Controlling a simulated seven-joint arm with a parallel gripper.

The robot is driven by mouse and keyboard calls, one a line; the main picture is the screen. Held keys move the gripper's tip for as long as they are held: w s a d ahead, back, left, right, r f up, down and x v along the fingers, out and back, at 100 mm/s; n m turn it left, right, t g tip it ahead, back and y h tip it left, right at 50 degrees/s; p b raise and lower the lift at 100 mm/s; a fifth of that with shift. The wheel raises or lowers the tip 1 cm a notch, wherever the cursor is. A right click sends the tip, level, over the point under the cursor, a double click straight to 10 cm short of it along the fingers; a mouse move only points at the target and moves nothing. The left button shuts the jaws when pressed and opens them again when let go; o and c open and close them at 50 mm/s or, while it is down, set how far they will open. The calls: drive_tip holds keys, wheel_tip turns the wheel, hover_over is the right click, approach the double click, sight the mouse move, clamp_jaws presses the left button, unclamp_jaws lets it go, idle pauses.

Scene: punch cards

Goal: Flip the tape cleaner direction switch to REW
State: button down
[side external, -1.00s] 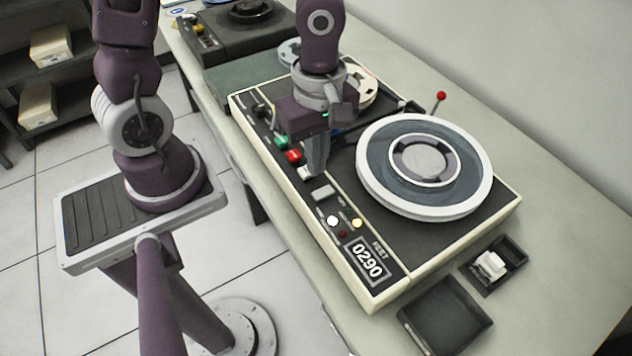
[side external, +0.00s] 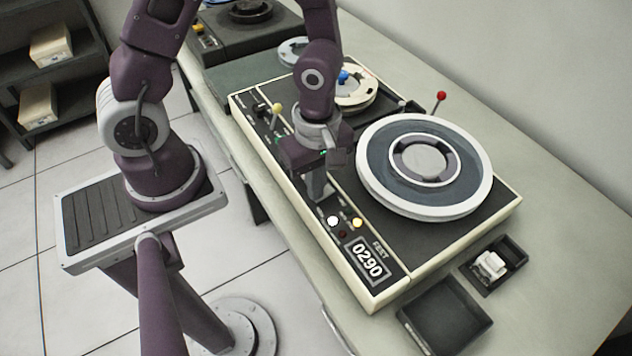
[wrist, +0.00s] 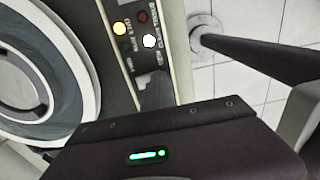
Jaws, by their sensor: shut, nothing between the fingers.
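The tape cleaner (side external: 448,248) is a cream-edged machine with a dark top and a large reel (side external: 375,190). A lever with a yellow knob (side external: 277,108) stands upright on its control strip; I cannot tell whether it is the direction switch, and no REW label is readable. My gripper (side external: 321,198) is shut and empty, pointing down at the control strip beside the lamps, in front of where a grey block-like control was visible earlier. Whether the fingers touch the panel is unclear. In the wrist view my gripper (wrist: 156,92) shows next to the lamp panel.
A white lamp (side external: 333,221) and a yellow lamp (side external: 357,223) sit near the counter (side external: 368,263) reading 0290. A red-knobbed lever (side external: 441,96) rises behind the reel. Black trays (side external: 445,315) (side external: 513,249) lie at the front right. Bare table is at the right.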

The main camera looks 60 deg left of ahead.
sight(309, 204)
drive_tip(key=shift+w+r, duration=0.25)
drive_tip(key=shift+w, duration=0.5)
wheel_tip(309, 204, up, 14)
drive_tip(key=s, duration=0.3)
drive_tip(key=shift+f, duration=0.1)
